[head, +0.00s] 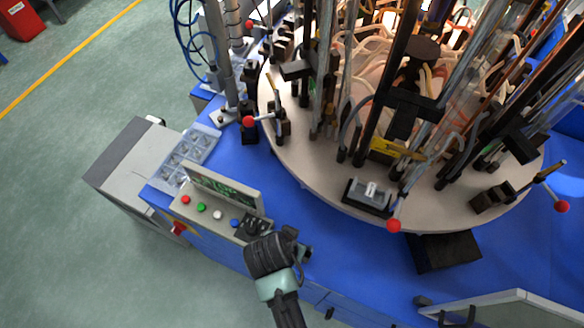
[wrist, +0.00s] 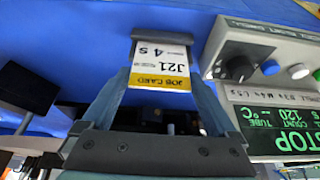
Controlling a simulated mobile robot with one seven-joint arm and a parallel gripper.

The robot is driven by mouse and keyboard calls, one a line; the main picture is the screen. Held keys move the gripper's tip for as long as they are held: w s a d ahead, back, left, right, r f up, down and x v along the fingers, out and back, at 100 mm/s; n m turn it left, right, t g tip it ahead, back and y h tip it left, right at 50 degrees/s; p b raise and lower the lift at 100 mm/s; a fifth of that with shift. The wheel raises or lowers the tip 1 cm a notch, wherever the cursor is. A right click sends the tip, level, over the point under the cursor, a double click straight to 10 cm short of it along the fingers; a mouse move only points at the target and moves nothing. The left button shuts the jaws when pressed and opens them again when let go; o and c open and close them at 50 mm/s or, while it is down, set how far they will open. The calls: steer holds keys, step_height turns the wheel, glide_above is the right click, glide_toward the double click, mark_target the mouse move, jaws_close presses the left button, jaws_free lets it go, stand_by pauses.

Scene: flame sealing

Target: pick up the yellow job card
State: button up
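The yellow job card (wrist: 160,67) shows in the wrist view as a white card with a yellow band, its print upside down. A dark bar (wrist: 162,38) lies across its far end. My gripper (wrist: 161,50) is open, with one finger at each side edge of the card. I cannot tell whether the fingers touch it. In the head view my gripper (head: 292,247) is beside the control panel on the blue table, and I cannot make out the card there.
The control panel (head: 210,208) with coloured buttons and a knob (wrist: 239,68) stands close beside my gripper. The blue table (head: 330,238) carries a large round turntable (head: 330,190) with tall rods and red-tipped levers. A clear tray (head: 190,148) lies behind the panel.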

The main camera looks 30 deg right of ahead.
steer(key=c, duration=0.9)
